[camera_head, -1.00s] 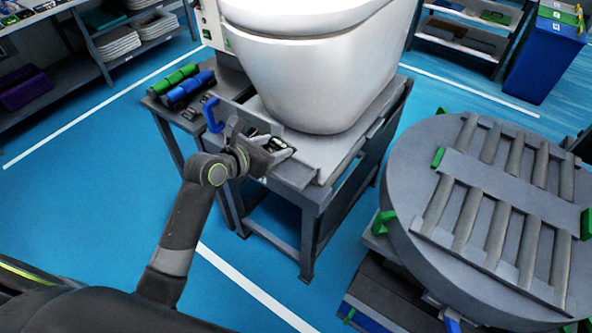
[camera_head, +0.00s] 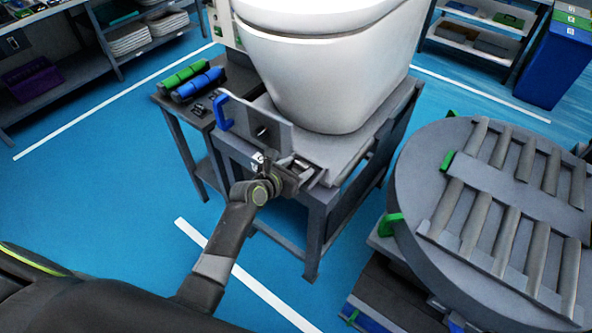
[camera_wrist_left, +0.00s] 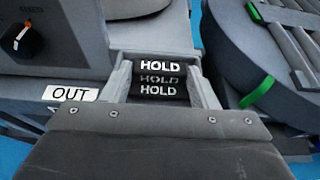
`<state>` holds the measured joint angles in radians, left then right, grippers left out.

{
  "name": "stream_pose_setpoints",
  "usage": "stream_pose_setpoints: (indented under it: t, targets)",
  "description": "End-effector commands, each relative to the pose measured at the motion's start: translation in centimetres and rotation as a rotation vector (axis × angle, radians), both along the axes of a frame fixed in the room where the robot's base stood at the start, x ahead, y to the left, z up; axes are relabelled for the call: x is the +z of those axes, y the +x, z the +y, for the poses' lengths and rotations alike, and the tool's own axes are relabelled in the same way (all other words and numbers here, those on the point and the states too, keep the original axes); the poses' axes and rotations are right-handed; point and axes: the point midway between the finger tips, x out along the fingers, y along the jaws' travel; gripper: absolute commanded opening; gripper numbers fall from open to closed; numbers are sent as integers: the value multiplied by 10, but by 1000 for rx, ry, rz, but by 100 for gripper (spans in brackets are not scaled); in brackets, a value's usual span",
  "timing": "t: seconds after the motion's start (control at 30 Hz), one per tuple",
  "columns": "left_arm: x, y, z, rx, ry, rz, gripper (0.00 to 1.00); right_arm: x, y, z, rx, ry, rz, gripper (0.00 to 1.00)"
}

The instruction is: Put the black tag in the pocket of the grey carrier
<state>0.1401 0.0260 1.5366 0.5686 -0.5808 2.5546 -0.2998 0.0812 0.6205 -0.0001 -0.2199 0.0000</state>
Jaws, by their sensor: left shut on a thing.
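The black tag (camera_wrist_left: 160,78) lies between the fingers of my left gripper (camera_wrist_left: 163,85) in the left wrist view, with white HOLD lettering on it. My left gripper (camera_head: 306,172) is shut on the tag, at the front edge of the grey carrier (camera_head: 335,150) under the white toilet in the head view. The carrier's upright grey panel (camera_head: 262,122) with a blue handle stands to the left of the gripper. In the wrist view this panel (camera_wrist_left: 50,35) carries a black knob. I cannot make out the pocket clearly. My right gripper is out of view.
The white toilet (camera_head: 325,65) rises just behind the gripper. A white OUT label (camera_wrist_left: 70,93) is left of the tag. Green and blue rolls (camera_head: 197,84) lie on the side shelf. A round grey roller turntable (camera_head: 420,190) stands at the right. The floor in front is clear.

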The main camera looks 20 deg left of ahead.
Motion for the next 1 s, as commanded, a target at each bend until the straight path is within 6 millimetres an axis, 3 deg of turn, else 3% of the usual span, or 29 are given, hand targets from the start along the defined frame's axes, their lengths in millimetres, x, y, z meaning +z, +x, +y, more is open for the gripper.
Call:
stream_pose_setpoints:
  t: [0.4,0.43,0.5,0.83,1.0]
  targets:
    - [-9,0,0,0,-1,0,32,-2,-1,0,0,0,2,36]
    - [-8,0,0,0,0,-1,57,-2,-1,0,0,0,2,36]
    - [-8,0,0,0,0,-1,63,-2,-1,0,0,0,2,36]
    - [-3,0,0,0,0,-2,63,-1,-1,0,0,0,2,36]
    - [2,-17,7,1,0,-1,63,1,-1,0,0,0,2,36]
